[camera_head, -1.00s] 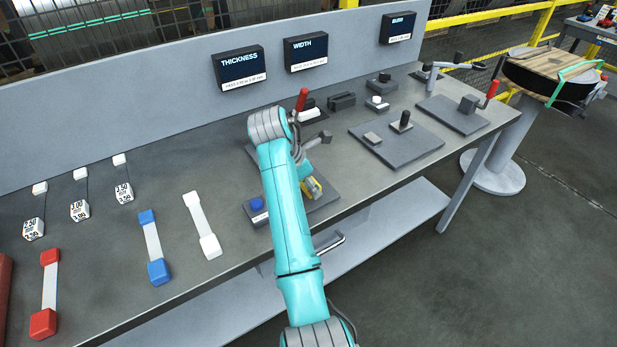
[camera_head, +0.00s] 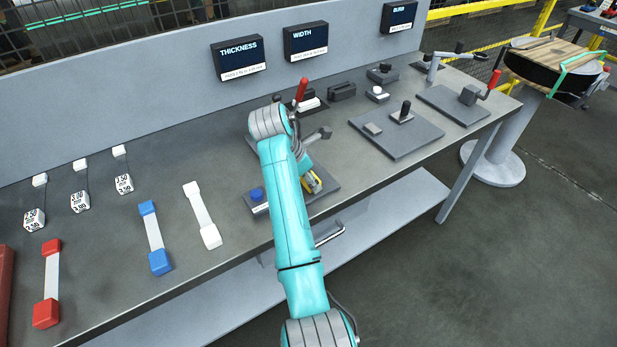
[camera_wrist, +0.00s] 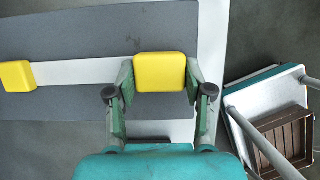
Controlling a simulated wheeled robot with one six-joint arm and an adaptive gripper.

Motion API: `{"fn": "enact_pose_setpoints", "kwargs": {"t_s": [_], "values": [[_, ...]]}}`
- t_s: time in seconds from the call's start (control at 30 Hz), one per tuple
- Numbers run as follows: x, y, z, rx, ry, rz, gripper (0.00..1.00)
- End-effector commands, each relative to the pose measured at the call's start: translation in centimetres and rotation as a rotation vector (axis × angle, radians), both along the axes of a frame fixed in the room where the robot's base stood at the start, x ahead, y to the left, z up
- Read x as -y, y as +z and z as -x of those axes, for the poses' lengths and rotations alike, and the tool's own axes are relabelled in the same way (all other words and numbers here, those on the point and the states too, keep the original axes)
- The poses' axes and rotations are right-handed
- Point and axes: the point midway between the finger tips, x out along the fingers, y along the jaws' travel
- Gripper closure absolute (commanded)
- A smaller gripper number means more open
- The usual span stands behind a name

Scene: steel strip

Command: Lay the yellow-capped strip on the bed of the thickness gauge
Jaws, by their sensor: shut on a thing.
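The yellow-capped strip is a pale metal strip with a yellow cap at each end. In the wrist view my gripper (camera_wrist: 160,90) is shut on its near cap (camera_wrist: 160,72), one finger on each side. The strip (camera_wrist: 80,72) runs left to its far yellow cap (camera_wrist: 17,76), over a dark grey plate (camera_wrist: 85,30). I cannot tell whether it touches the plate. In the head view a yellow cap (camera_head: 313,182) shows beside my arm, over the thickness gauge's base plate (camera_head: 325,192). My arm hides most of the gauge and the strip.
A blue button (camera_head: 256,195) stands at the gauge's front left. White-capped (camera_head: 202,215), blue-capped (camera_head: 155,238) and red-capped (camera_head: 50,283) strips lie on the bench to the left. A red-handled lever (camera_head: 300,86) rises behind my arm. Another gauge plate (camera_head: 420,135) lies to the right.

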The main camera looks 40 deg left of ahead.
Motion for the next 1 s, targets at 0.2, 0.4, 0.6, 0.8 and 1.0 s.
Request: {"fn": "enact_pose_setpoints", "kwargs": {"t_s": [0.2,0.4,0.6,0.8,1.0], "values": [[0.0,-0.1,0.0,0.0,0.0,0.0,0.19],[0.0,-0.1,0.0,0.0,0.0,0.0,0.19],[-0.1,0.4,0.2,0.0,0.0,-0.001,0.19],[-0.6,3.1,1.2,0.003,0.001,-0.002,0.19],[-1.0,5.7,2.2,0.002,0.001,-0.001,0.19]]}}
